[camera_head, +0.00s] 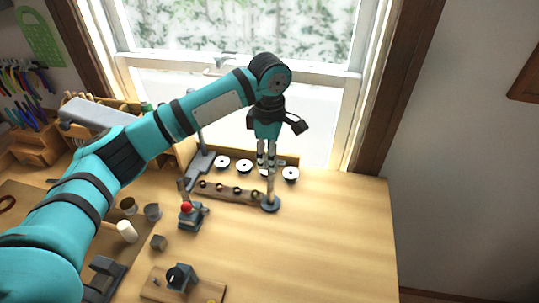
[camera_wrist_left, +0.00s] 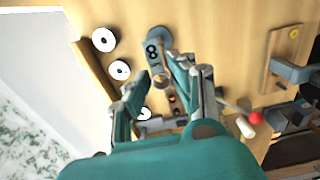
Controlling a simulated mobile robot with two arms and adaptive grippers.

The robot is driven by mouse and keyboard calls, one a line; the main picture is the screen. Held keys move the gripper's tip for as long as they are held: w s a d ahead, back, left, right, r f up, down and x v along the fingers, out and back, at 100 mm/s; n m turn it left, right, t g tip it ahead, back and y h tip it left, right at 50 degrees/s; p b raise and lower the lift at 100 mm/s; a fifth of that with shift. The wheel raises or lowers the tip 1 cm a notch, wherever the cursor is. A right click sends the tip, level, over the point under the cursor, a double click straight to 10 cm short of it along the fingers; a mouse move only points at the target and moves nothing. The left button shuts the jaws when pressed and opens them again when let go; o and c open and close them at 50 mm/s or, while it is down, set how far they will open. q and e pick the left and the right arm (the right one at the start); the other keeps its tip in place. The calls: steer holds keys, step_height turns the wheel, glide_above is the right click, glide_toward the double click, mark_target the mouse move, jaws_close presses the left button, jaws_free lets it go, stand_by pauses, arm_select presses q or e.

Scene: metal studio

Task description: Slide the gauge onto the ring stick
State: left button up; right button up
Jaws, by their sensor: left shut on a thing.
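My left gripper (camera_head: 266,163) points down, with its fingertips by the upper part of the ring stick (camera_head: 270,188). The stick stands upright on a round blue-grey base (camera_head: 270,204) near the back of the bench. In the left wrist view, the gripper is shut on the gauge (camera_wrist_left: 152,52), a small grey plate with dark round openings. The stick's base shows behind the gauge. I cannot tell whether the stick passes through the gauge. The gauge is too small and covered to make out clearly in the head view. My right gripper is not in view.
Several white discs (camera_head: 244,165) lie along the back, near the window. A low wooden rack with dark rings (camera_head: 237,190) lies left of the stick. A red-topped device (camera_head: 187,212) and a wood-based fixture (camera_head: 178,281) stand nearer. The bench (camera_head: 330,230) is clear at right.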

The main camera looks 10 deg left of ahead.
arm_select(q)
steer(key=shift+f+p, duration=0.3)
steer(key=shift+f, duration=0.3)
steer(key=shift+s+f, duration=0.1)
steer(key=shift+s+f, duration=0.1)
steer(key=shift+f, duration=0.45)
jaws_close()
steer(key=shift+f, duration=0.25)
steer(key=shift+f+p, duration=0.35)
steer(key=o, duration=0.9)
jaws_free()
steer(key=shift+r, duration=0.15)
steer(key=shift+c, duration=0.2)
